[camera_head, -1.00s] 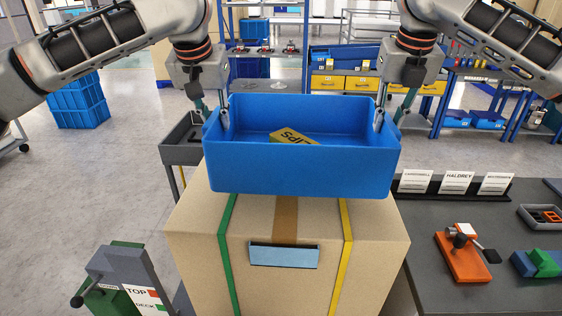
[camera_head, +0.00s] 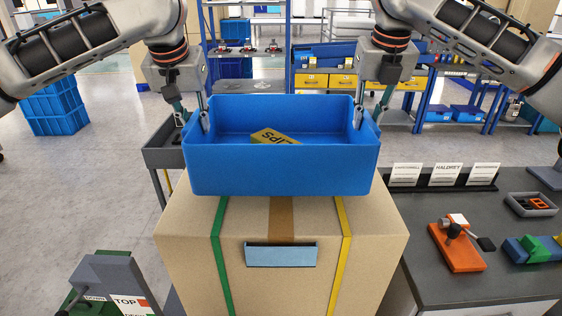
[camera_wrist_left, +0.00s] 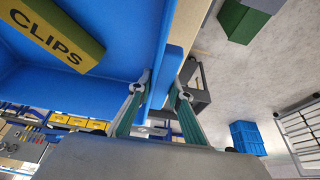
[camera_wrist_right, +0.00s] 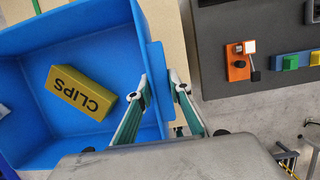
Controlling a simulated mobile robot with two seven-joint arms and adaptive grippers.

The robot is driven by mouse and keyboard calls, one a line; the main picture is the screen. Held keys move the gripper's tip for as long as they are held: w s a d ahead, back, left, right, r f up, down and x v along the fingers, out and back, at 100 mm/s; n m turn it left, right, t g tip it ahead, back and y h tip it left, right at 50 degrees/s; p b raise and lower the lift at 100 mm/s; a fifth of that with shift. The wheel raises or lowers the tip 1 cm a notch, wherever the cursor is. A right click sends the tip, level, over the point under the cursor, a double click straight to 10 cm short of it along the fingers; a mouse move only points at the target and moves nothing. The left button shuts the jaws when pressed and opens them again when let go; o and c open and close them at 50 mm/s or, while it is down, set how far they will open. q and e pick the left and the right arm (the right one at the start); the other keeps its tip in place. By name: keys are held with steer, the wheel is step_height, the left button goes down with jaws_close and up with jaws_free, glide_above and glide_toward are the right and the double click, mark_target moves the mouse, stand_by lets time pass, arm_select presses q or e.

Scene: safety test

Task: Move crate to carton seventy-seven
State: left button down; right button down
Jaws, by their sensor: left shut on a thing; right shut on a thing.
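A blue crate (camera_head: 280,170) is held level between my two grippers, over or on the top of a brown carton (camera_head: 190,240); I cannot tell whether it touches. A yellow block marked CLIPS (camera_head: 272,137) lies in the crate and also shows in the right wrist view (camera_wrist_right: 80,92). My left gripper (camera_head: 196,118) is shut on the crate's left wall, and the left wrist view shows its fingers (camera_wrist_left: 160,95) on either side of that wall. My right gripper (camera_head: 368,112) is shut on the right wall. The carton has green and yellow straps and a pale blue label (camera_head: 281,255); no number is readable.
A dark workbench (camera_head: 470,275) at right holds name cards (camera_head: 447,174), an orange clamp fixture (camera_head: 455,246) and a small grey tray (camera_head: 530,204). A grey cart (camera_head: 165,160) stands behind left. Open floor lies at left.

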mark_target(199, 142)
arm_select(q)
steer(key=shift+w+a+f, duration=0.1)
steer(key=shift+a+f, duration=0.05)
steer(key=shift+a, duration=0.15)
arm_select(e)
steer(key=shift+w+d+f, duration=0.1)
steer(key=shift+d, duration=0.15)
